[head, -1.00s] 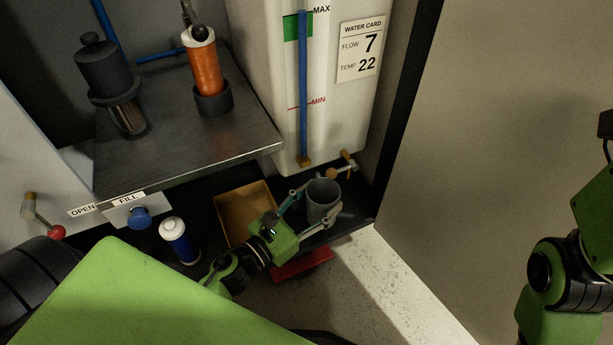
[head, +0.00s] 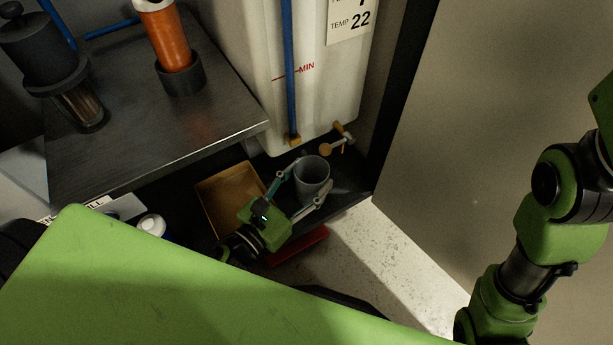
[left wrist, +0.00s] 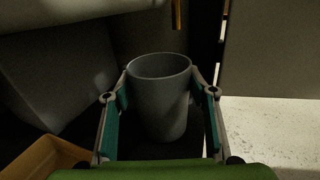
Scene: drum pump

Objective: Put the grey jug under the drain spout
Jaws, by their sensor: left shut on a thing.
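The grey jug (head: 312,184) stands upright, its open mouth upward, at the front of the dark lower shelf below the white tank. My left gripper (head: 313,177) is shut on the jug, one finger on each side. In the left wrist view the grey jug (left wrist: 160,105) sits between the teal finger pads. The brass drain spout (head: 340,136) is at the tank's lower right corner, a little behind and right of the jug in the head view. I cannot tell if the jug touches the shelf. My right arm shows at the right; its gripper is outside the frame.
A tan tray (head: 212,206) lies just left of the jug. A white-capped bottle (head: 152,225) is partly hidden by my green body. A metal shelf (head: 130,150) with an orange cylinder (head: 166,40) is at upper left. A grey panel (head: 480,130) stands to the right.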

